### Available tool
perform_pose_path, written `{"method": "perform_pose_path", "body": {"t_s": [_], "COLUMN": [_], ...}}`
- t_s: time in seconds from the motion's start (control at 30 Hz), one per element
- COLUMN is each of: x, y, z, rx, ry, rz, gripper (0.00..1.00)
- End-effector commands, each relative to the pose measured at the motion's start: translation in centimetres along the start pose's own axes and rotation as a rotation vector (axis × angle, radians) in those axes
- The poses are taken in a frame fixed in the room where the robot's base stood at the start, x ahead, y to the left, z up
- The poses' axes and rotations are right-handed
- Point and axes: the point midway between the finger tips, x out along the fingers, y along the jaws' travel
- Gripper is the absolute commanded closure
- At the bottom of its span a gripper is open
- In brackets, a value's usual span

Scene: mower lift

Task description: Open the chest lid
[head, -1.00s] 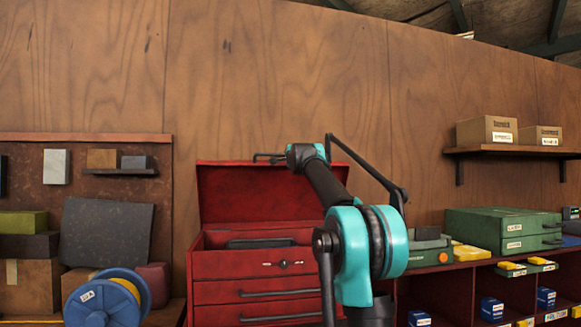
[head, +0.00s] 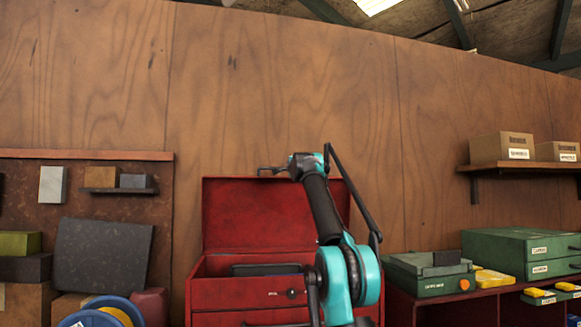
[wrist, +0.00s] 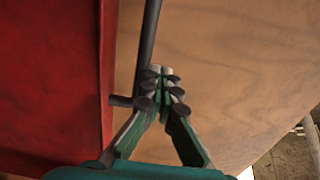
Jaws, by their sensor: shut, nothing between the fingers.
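The red chest (head: 239,293) stands at the middle of the head view. Its lid (head: 245,215) is raised and stands up behind the open top, with its inside face showing. A dark bar handle (head: 270,170) shows at the lid's top edge, beside my wrist. In the wrist view, the handle (wrist: 148,42) stands off the red lid (wrist: 52,80) on a short post. My gripper (wrist: 162,75) is shut and empty, with its fingertips close beside the handle. I cannot tell whether they touch it. The fingertips are hidden in the head view.
A dark item (head: 267,269) lies in the chest's open top. Green cases (head: 520,252) and a yellow item (head: 493,279) sit on the right bench. A shelf (head: 530,167) with boxes hangs above. A blue reel (head: 100,315) is at lower left. The wall behind is plain wood.

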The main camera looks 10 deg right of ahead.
Motion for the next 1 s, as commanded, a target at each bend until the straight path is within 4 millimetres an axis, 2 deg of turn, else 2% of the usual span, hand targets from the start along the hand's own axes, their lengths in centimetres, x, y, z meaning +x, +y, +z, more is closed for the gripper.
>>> {"method": "perform_pose_path", "body": {"t_s": [0.47, 0.67, 1.0], "x": [-0.6, -2.7, -7.8], "y": [-0.5, -2.3, -5.6], "z": [0.2, 1.1, 0.9], "rx": [0.001, 0.001, 0.000], "ry": [0.000, -0.001, 0.000], "rz": [0.000, 0.000, 0.000], "gripper": [1.00, 1.00, 1.00]}}
